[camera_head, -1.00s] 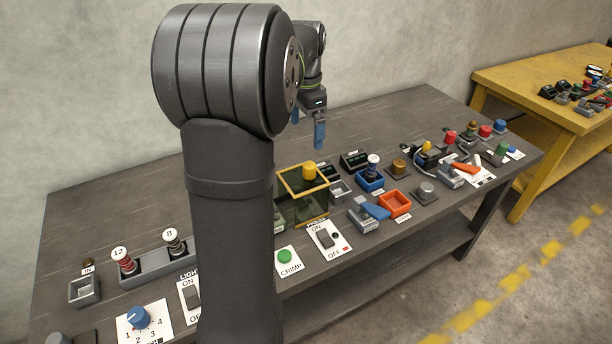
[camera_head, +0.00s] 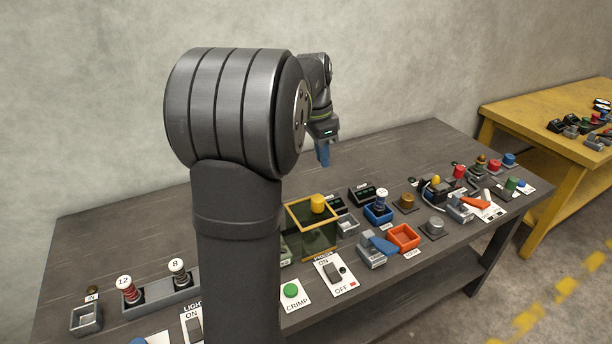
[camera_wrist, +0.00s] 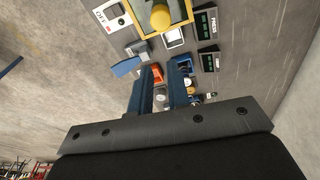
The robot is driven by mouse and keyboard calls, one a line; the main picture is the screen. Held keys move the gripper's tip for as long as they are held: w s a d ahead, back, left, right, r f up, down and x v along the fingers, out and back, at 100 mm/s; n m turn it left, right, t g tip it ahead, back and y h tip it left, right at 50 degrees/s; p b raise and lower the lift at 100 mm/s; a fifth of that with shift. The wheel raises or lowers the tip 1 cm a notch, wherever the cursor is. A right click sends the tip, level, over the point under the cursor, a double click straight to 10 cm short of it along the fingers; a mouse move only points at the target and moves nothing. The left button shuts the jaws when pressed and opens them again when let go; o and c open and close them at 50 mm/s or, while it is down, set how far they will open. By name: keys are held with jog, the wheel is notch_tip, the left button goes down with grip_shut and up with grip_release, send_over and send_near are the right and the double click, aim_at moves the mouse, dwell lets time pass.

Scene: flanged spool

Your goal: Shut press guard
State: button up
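The press guard (camera_head: 312,228) is a clear, dark-tinted box with a yellow frame and a yellow knob (camera_head: 317,203) near its back. It stands mid-table, just right of my arm's column, which may hide part of its left side. Its yellow frame (camera_wrist: 133,25) and knob (camera_wrist: 162,17) show at the top of the wrist view. I cannot tell how far the guard is open. My gripper (camera_head: 322,154) hangs above and behind the guard, apart from it. In the wrist view my gripper (camera_wrist: 164,75) has two blue fingers with a gap between them and nothing held.
Right of the guard stand an orange tray (camera_head: 404,237), a blue-handled clamp (camera_head: 377,248) and a blue holder with a spool (camera_head: 380,209). In front are a green CRIMP button (camera_head: 291,291) and an ON/OFF switch (camera_head: 334,271). The table's back strip is clear.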

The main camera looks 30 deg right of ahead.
jog(key=d+f+m+h, duration=0.1)
jog(key=d+f+h, duration=0.1)
jog(key=f, duration=0.1)
jog(key=shift+s+d+f+m+g, duration=0.2)
jog(key=shift+m+g, duration=0.1)
jog(key=shift+m, duration=0.1)
grip_shut()
send_over(326, 209)
jog(key=shift+f, duration=4.6)
jog(key=a, duration=1.3)
jog(key=shift+a, duration=0.1)
jog(key=shift+f, duration=0.1)
